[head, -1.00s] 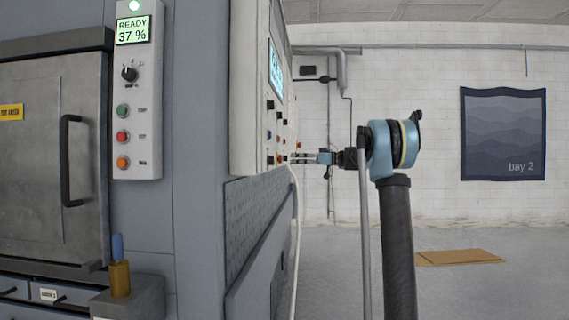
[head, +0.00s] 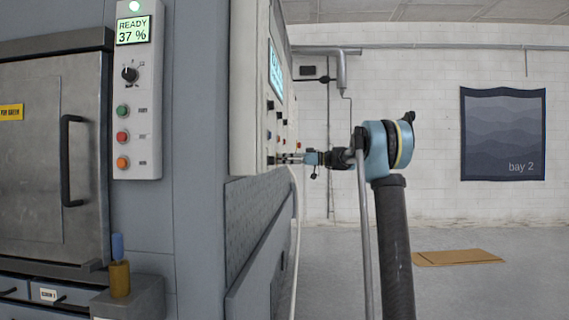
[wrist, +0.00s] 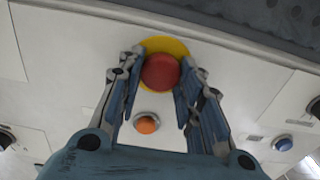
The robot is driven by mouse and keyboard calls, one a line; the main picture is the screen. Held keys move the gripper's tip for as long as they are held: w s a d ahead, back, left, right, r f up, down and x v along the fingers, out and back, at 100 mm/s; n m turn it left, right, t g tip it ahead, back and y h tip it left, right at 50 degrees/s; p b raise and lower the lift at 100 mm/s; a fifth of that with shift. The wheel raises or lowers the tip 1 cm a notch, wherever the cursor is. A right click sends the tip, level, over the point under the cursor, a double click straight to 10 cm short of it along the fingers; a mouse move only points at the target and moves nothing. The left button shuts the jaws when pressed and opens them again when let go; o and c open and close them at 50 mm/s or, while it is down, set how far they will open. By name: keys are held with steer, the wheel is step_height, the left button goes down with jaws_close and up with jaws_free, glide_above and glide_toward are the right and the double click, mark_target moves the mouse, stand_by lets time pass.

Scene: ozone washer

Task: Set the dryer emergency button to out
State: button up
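A round red button (wrist: 161,72) on a yellow disc (wrist: 168,46) shows in the wrist view on a pale panel. No label naming it is readable. My gripper (wrist: 161,75) has one finger on each side of the red button, set apart by about its width. I cannot tell whether the fingers touch it. In the head view my gripper (head: 284,159) reaches left to the side panel of the machine (head: 244,100), and the red button cannot be made out there.
An orange button (wrist: 147,123) sits between my fingers, nearer the palm. A blue button (wrist: 283,143) is at the right. The front panel (head: 137,95) has a knob and green, red and orange buttons. Floor right of my arm is open, with flat cardboard (head: 458,257).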

steer(key=shift+w+d, duration=0.1)
steer(key=shift+d, duration=0.5)
jaws_close()
steer(key=o, duration=1.2)
jaws_free()
steer(key=d, duration=1.2)
steer(key=shift+s, duration=0.2)
steer(key=shift+f, duration=0.1)
